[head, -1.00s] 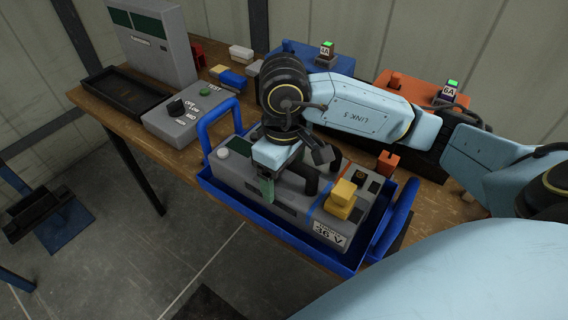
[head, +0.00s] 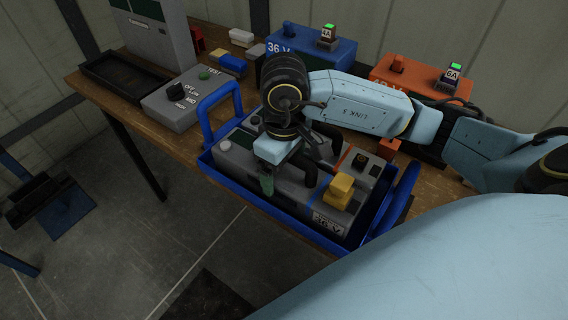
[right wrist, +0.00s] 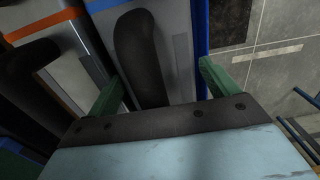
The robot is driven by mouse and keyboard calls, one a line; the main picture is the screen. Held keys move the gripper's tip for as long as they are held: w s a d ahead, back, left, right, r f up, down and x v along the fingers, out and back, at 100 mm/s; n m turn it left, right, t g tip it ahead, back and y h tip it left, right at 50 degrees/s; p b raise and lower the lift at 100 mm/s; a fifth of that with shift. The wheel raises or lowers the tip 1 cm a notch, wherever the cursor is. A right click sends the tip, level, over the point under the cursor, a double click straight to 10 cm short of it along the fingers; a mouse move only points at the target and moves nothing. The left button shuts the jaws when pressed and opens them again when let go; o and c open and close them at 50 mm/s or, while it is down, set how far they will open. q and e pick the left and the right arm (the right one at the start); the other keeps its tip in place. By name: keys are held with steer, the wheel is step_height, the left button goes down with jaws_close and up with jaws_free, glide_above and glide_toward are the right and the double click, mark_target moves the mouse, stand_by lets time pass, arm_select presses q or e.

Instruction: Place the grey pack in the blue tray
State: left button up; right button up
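The blue tray (head: 230,187) with two raised blue handles stands at the table's front edge. A grey pack (head: 285,202) with a blue stripe, yellow connector and white label sits in its front part. A second grey pack (head: 364,172) with an orange stripe lies behind it, apparently also in the tray. My right gripper (head: 267,184) is over the front pack, partly hidden by its own wrist. In the right wrist view its green fingers (right wrist: 160,88) stand apart on either side of the front pack's black handle (right wrist: 138,50), without visibly gripping it. My left gripper is not in view.
A blue 36 V box (head: 290,47) and an orange box (head: 420,78) stand at the back. A grey switch box (head: 183,104), small blocks and a black bin (head: 125,77) are to the left. Open floor lies in front.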

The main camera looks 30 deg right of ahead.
steer(key=shift+d+r, duration=0.1)
steer(key=shift+r, duration=0.05)
steer(key=shift+w+r, duration=0.1)
steer(key=shift+r, duration=0.2)
step_height(320, 180, up, 11)
steer(key=shift+r+p, duration=0.2)
steer(key=shift+p, duration=0.3)
